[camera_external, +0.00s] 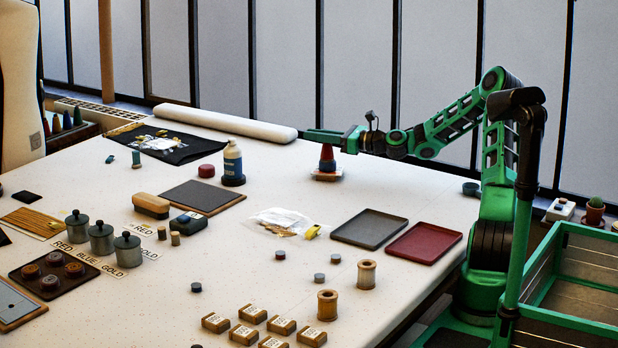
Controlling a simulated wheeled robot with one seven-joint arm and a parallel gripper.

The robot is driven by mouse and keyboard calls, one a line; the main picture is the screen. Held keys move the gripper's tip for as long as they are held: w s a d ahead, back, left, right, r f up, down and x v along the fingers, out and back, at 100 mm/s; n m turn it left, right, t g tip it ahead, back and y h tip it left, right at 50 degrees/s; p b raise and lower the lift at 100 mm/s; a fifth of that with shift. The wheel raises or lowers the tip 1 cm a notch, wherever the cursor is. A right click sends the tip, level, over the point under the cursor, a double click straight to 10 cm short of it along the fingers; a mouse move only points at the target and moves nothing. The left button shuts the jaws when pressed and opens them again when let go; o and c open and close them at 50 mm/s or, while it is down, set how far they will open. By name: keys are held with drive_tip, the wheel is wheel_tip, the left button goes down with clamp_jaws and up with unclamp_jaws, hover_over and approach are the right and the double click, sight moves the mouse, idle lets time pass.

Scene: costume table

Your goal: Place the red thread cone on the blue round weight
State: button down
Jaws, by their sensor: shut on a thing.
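My gripper (324,136) is at the far side of the table, its green fingers pointing left. It is shut on the top of the red thread cone (327,153), which hangs upright below the fingers. Directly under the cone is a dark blue round piece (327,166), which looks like the blue round weight. The cone's tip is hidden by the fingers.
A blue-and-white bottle (233,160) and a red round piece (206,171) stand to the left. A white roll (225,125) lies behind. A grey tray (369,229) and a red tray (424,243) lie nearer. The table around the pale pad is mostly clear.

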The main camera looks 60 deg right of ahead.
drive_tip(key=c, duration=1.8)
unclamp_jaws()
drive_tip(key=shift+o, duration=0.2)
drive_tip(key=v, duration=1.2)
drive_tip(key=r+x, duration=0.2)
drive_tip(key=x, duration=1)
drive_tip(key=shift+r, duration=0.2)
drive_tip(key=shift+f, duration=0.15)
